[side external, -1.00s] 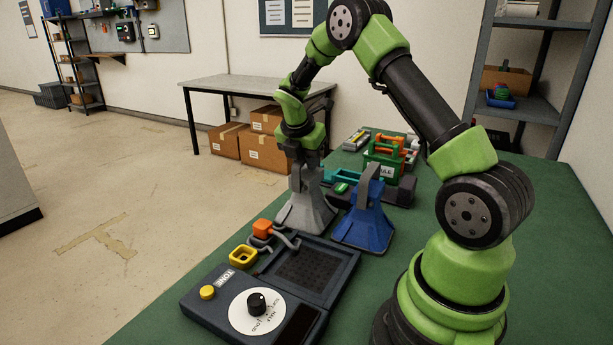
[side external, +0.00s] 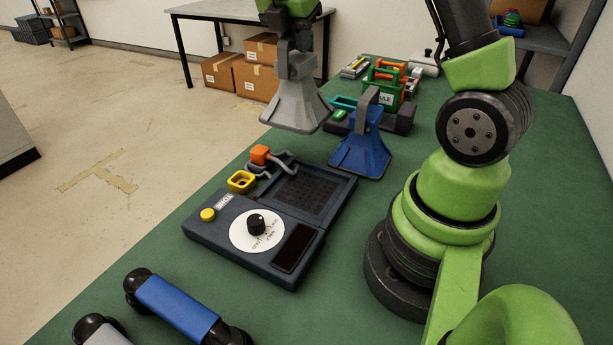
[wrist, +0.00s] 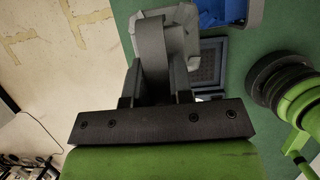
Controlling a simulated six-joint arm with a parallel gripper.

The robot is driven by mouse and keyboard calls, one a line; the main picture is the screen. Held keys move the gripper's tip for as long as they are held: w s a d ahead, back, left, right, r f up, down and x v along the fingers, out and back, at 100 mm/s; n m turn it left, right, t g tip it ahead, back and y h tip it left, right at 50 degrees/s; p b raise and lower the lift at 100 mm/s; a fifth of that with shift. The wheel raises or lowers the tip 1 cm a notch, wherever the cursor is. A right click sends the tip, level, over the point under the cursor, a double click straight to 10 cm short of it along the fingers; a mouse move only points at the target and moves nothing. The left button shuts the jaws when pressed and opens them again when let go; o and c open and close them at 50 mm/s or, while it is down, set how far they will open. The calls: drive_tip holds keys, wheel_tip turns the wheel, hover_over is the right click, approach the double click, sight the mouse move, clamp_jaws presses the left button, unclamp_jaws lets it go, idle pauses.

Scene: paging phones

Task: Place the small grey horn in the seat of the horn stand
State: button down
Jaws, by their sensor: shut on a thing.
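My gripper (side external: 287,58) is shut on the top handle of the small grey horn (side external: 295,108). The horn hangs upright, flared mouth down, and appears raised above the green table near its far left edge. In the wrist view the grey horn (wrist: 178,35) sits between the fingers (wrist: 152,90), its handle toward the camera. I cannot tell for certain which thing is the horn stand. A dark console (side external: 222,236) with a square meshed recess (side external: 306,190) lies in front of the horn. Grey prongs with an orange block (side external: 260,154) stand at its far left edge.
A blue horn (side external: 360,150) stands right of the grey one. A yellow square ring (side external: 241,181) is beside the console. A blue handset (side external: 177,308) lies in front.

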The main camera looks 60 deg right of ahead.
drive_tip(key=s+a, duration=0.7)
drive_tip(key=a, duration=0.3)
wheel_tip(320, 180, down, 10)
drive_tip(key=shift+s+r, duration=0.15)
drive_tip(key=shift+s, duration=0.15)
drive_tip(key=shift+a, duration=0.1)
drive_tip(key=c, duration=1)
unclamp_jaws()
